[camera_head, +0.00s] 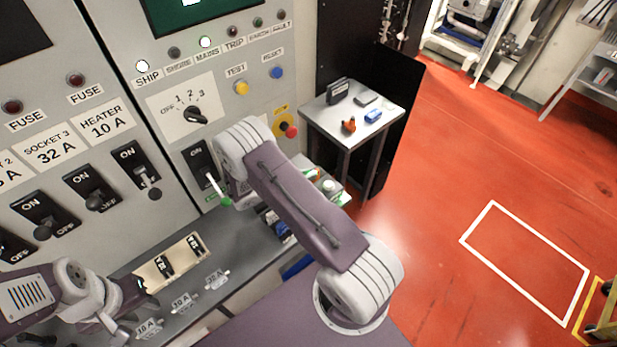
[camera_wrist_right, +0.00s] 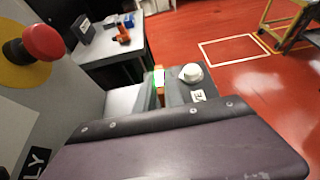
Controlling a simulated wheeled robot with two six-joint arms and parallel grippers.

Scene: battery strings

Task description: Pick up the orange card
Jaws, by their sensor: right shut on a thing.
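The orange card (camera_wrist_right: 155,92) shows as a narrow orange strip with a white and green patch near the middle of the right wrist view. In the head view an orange edge of it (camera_head: 313,173) shows just past my right forearm, low over the bench. My right gripper is shut on it; its fingers are mostly hidden behind my forearm in the head view, and the contact is small and unclear. My left gripper (camera_head: 138,287) is at the lower left, by the small switches on the bench; its fingers are too small to tell open or shut.
A white round object (camera_wrist_right: 190,73) is close to the card. A side table (camera_head: 330,115) holds small items. Red floor at right is open.

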